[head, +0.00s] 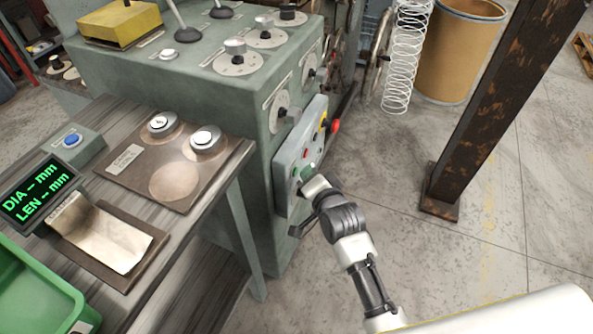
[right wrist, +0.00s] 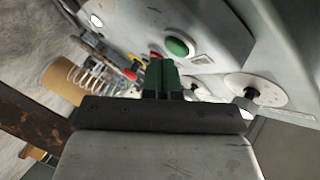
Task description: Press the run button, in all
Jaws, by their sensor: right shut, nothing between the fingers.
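A grey control panel (head: 286,168) on the side of the green machine carries several buttons. The green button, likely the run button, sits low on the panel (head: 307,172) and shows large in the right wrist view (right wrist: 177,47). My right gripper (head: 304,187) is at the lower part of the panel, close to the green button. Its fingers (right wrist: 160,76) are shut and empty, just below the green button in the right wrist view. I cannot tell whether they touch the panel. My left gripper is not in view.
A red mushroom button (head: 335,126) sticks out at the panel's far edge. A rotary knob (head: 282,112) is above the panel, and a rusty post (head: 490,105) stands to the right. A workbench (head: 215,185) with a green bin (head: 45,290) is at left.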

